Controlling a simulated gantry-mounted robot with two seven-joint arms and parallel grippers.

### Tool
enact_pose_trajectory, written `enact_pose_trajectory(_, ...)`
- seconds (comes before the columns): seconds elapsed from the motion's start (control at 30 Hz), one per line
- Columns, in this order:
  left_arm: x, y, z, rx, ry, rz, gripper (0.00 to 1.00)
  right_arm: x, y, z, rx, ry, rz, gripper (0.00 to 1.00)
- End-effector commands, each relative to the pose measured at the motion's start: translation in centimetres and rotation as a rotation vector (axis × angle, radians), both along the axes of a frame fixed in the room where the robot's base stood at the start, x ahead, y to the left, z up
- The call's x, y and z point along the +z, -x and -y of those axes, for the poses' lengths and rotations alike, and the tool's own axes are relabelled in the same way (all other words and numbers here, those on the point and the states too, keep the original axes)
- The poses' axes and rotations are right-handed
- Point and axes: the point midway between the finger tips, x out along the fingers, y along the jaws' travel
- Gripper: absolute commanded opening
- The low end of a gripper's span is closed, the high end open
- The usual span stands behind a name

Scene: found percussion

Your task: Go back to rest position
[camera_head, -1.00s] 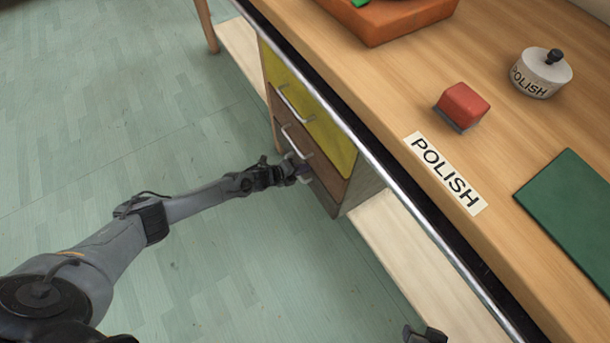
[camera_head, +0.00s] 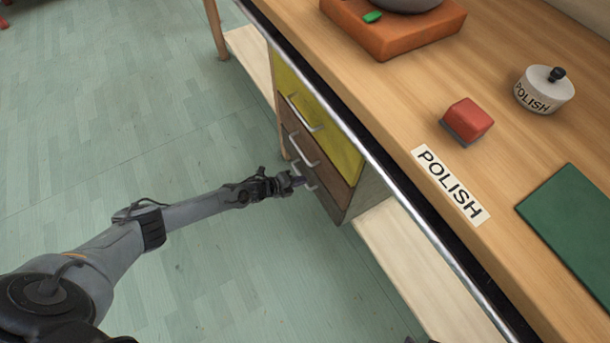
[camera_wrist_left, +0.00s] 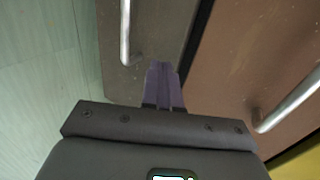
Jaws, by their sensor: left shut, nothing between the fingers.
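My left gripper (camera_head: 299,181) is low in front of the drawer cabinet below the worktop, beside the lowest drawer's handle. In the left wrist view its purple fingers (camera_wrist_left: 162,85) are shut together with nothing between them, in front of a dark drawer front (camera_wrist_left: 155,30). One drawer handle (camera_wrist_left: 125,30) stands to the left of the fingers and another handle (camera_wrist_left: 290,100) to the right, both apart from them. My right gripper's fingers do not show clearly; only a small dark bit appears at the bottom edge of the head view.
The cabinet has a yellow drawer (camera_head: 315,120) above brown ones. The worktop's metal edge (camera_head: 400,205) runs above my left arm. On top are a red block (camera_head: 468,118), a white POLISH tin (camera_head: 543,90), a green mat (camera_head: 575,225) and an orange base (camera_head: 395,35). Open floor lies left.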

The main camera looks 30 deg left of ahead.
Motion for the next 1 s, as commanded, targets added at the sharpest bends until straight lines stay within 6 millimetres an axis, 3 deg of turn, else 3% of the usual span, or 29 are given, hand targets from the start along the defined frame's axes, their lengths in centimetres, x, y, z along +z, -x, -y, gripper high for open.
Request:
enact_pose_trajectory(0.03,1.3,1.0,-0.6,0.0,-0.001,-0.003,0.0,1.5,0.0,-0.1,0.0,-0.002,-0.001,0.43)
enact_pose_trajectory(0.3,3.8,5.0,-2.5,-0.001,0.0,0.0,0.0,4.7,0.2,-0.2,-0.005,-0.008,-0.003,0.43)
enact_pose_trajectory(0.77,5.1,8.7,-3.8,-0.001,0.002,-0.015,0.0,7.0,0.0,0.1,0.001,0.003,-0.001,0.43)
enact_pose_trajectory(0.87,4.7,11.1,-2.7,-0.003,0.019,-0.053,0.0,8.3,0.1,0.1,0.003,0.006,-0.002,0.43)
enact_pose_trajectory(0.93,4.8,13.7,-0.9,0.006,0.053,-0.091,0.0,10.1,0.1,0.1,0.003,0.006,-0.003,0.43)
enact_pose_trajectory(1.0,6.1,15.7,2.4,0.015,0.123,-0.109,0.0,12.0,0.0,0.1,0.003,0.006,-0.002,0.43)
